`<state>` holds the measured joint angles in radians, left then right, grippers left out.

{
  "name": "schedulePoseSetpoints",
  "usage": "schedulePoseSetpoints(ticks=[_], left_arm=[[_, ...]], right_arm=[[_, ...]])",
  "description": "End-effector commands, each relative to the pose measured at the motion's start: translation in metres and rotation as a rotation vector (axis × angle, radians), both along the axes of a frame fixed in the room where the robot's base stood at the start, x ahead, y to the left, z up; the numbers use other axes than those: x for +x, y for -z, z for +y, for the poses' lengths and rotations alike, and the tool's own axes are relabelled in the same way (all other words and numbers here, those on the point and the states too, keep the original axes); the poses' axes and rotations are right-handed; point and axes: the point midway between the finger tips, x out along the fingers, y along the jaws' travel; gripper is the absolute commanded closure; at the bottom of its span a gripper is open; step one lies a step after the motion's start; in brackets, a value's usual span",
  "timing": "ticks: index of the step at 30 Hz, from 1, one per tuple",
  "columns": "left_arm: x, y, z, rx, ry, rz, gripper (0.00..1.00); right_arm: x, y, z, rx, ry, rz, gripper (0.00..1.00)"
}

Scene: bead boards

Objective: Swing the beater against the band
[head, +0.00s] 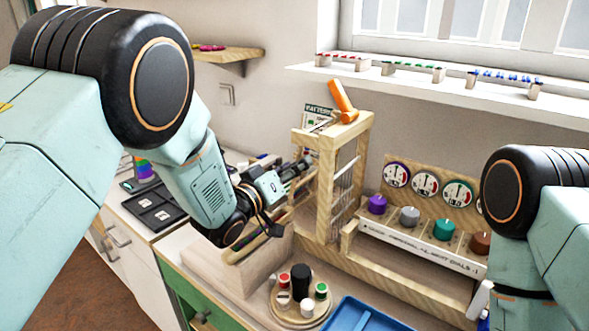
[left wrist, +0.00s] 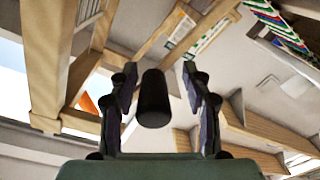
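A wooden loom frame (head: 327,185) stands at the middle of the counter, with pale threads or rods inside it. An orange handle-like piece (head: 342,98) leans at its top. My left gripper (head: 298,172) is at the frame's left side. In the left wrist view its fingers (left wrist: 163,85) are apart, with a black cylinder (left wrist: 153,100) between them. A gap shows on the cylinder's right, so it does not look clamped. The cylinder may be the beater's grip; I cannot tell for sure. The band is not clear. My right arm is at the right edge, its fingers out of view.
A round tray (head: 284,311) holds small cups, beside a blue tray (head: 352,318). A window sill (head: 440,95) carries bead boards. Dark trays (head: 155,208) lie at left.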

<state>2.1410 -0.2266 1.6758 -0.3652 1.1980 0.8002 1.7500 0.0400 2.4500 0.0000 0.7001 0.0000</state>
Motion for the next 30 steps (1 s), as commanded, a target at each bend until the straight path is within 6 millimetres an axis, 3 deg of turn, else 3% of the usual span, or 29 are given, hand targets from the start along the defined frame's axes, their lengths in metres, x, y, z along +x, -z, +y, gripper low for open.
schedulePoseSetpoints(ticks=[30], left_arm=[[-0.0036, -0.0002, 0.0019, 0.002, 0.0, -0.001, 0.53]], right_arm=[[0.0, -0.0001, 0.0, 0.0, 0.0, 0.0, 0.53]])
